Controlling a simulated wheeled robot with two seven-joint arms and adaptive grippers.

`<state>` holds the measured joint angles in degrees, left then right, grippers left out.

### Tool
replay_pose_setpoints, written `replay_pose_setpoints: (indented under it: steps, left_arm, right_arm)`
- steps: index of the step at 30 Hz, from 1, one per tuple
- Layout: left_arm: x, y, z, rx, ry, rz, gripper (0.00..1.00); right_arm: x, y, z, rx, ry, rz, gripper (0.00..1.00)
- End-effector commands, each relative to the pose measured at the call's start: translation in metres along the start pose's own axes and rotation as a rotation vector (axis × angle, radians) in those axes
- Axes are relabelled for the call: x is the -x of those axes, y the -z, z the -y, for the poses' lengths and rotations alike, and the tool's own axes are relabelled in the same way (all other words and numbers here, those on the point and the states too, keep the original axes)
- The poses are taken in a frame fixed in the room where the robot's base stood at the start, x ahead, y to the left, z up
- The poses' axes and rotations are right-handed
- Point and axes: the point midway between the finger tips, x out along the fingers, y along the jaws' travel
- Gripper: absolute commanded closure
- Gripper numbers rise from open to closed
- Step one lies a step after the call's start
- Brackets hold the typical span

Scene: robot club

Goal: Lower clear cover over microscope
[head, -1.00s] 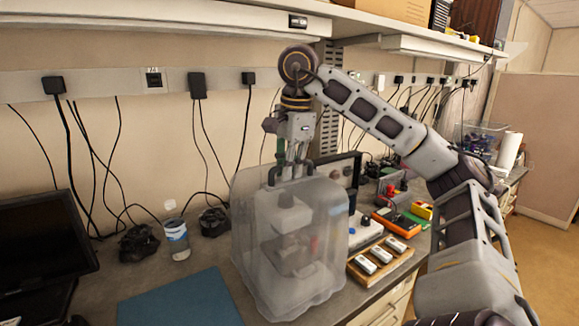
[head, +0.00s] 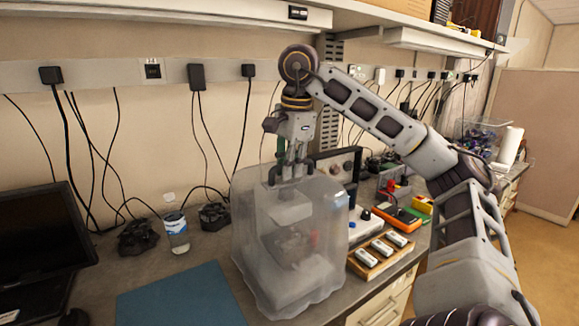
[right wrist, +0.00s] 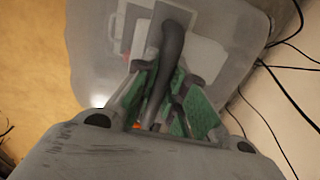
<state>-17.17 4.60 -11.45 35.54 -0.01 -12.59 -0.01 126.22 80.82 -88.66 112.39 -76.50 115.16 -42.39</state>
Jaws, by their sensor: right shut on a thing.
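The clear cover (head: 325,225) is a translucent box with a dark handle on top. It stands upright around the pale microscope (head: 292,215), which shows blurred through its walls. The cover's lower edge appears at the bench top; I cannot tell whether it touches all round. My right gripper (head: 289,172) points straight down and is shut on the cover's handle. In the right wrist view the gripper's green-padded fingers (right wrist: 165,105) close around the dark handle (right wrist: 172,60), with the cover's top (right wrist: 95,40) beyond. My left gripper is not in view.
A wooden tray with white blocks (head: 362,258) and an orange meter (head: 396,218) stand close on the right. Cables hang on the wall behind.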

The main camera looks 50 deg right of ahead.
Motion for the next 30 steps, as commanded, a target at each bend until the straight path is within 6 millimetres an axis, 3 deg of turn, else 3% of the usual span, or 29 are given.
replay_pose_setpoints:
  steps: [17,18,23,30]
  left_arm:
    - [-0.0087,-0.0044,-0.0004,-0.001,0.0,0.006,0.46]
    - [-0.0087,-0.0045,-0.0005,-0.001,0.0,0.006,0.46]
    - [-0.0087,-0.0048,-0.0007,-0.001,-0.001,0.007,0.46]
    - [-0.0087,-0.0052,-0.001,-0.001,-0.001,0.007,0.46]
  right_arm:
    - [-0.0121,-0.0001,-0.003,0.0,-0.001,0.0,1.0]
    - [-0.0122,-0.0001,-0.003,0.0,-0.002,0.0,0.85]
    - [-0.0121,-0.0001,-0.003,0.0,-0.002,0.0,0.64]
    - [-0.012,0.0,-0.0029,0.0,-0.001,0.0,0.62]
